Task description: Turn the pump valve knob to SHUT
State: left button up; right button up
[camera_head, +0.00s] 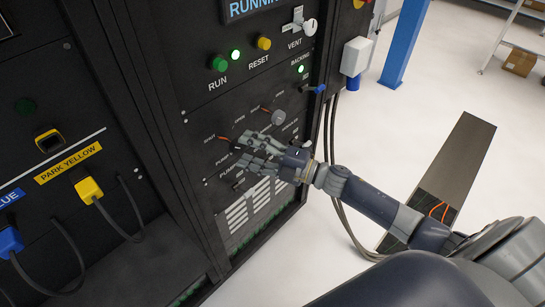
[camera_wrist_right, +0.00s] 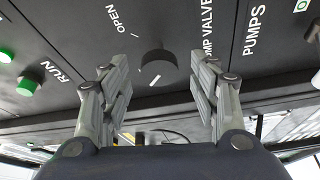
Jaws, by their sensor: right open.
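The pump valve knob (camera_wrist_right: 155,66) is a round black knob with a white line on its face, on the dark panel in the right wrist view. The "OPEN" and "PUMP VALVE" labels show beside it. My right gripper (camera_wrist_right: 162,80) is open, with one finger on each side of the knob in that picture; I cannot tell whether they touch it. In the head view the right gripper (camera_head: 243,151) is close against the panel and covers most of this knob. My left gripper is not in view.
A grey knob (camera_head: 278,117) sits up and right of the gripper. The green RUN button (camera_head: 219,64), yellow RESET button (camera_head: 264,43) and a blue-handled lever (camera_head: 317,89) are higher. A vent grille (camera_head: 250,213) is below. Yellow (camera_head: 89,189) and blue (camera_head: 10,240) plugs with cables are left.

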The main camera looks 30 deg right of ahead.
jog(key=v, duration=0.8)
jog(key=shift+s+d, duration=0.2)
jog(key=shift+s, duration=0.05)
